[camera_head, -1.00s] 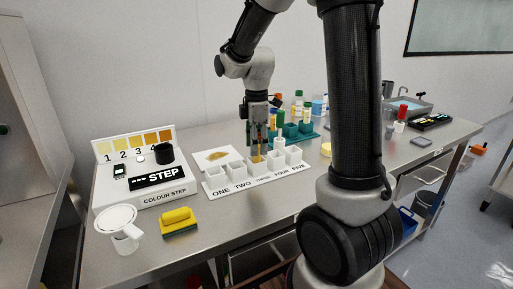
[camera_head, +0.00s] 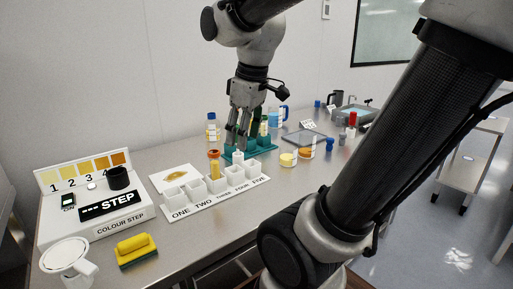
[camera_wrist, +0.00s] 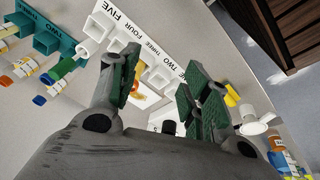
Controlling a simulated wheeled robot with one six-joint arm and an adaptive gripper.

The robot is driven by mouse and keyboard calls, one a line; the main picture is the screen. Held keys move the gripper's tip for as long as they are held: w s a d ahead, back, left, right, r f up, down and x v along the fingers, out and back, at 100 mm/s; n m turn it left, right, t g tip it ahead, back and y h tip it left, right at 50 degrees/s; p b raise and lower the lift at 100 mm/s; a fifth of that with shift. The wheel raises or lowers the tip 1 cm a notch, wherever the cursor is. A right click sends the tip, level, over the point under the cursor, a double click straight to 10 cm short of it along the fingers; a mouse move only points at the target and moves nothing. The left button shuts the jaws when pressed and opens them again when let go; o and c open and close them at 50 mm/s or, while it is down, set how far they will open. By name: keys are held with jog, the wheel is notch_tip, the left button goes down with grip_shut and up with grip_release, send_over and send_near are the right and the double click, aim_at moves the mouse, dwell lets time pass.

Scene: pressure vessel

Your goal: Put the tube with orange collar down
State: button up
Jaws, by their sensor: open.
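The tube with the orange collar (camera_head: 214,166) stands upright in the middle cup, by the label THREE, of the white numbered rack (camera_head: 180,210). Its orange top and yellowish body show above the cup. My gripper (camera_head: 238,143) is open and empty, above and to the right of the tube, apart from it and in front of the teal rack (camera_head: 262,149). In the wrist view, my two fingers (camera_wrist: 160,78) are spread wide with the white rack (camera_wrist: 128,28) beyond them.
The colour step box (camera_head: 110,222), a yellow sponge (camera_head: 134,247) and a white lidded cup (camera_head: 68,258) are at the left.

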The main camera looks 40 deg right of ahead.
jog(key=s+f+m+t, duration=0.1)
jog(key=s+f+m, duration=0.1)
jog(key=s+m, duration=0.3)
jog(key=shift+s+d+f+t, duration=0.2)
jog(key=shift+s+t, duration=0.1)
jog(key=shift+s, duration=0.45)
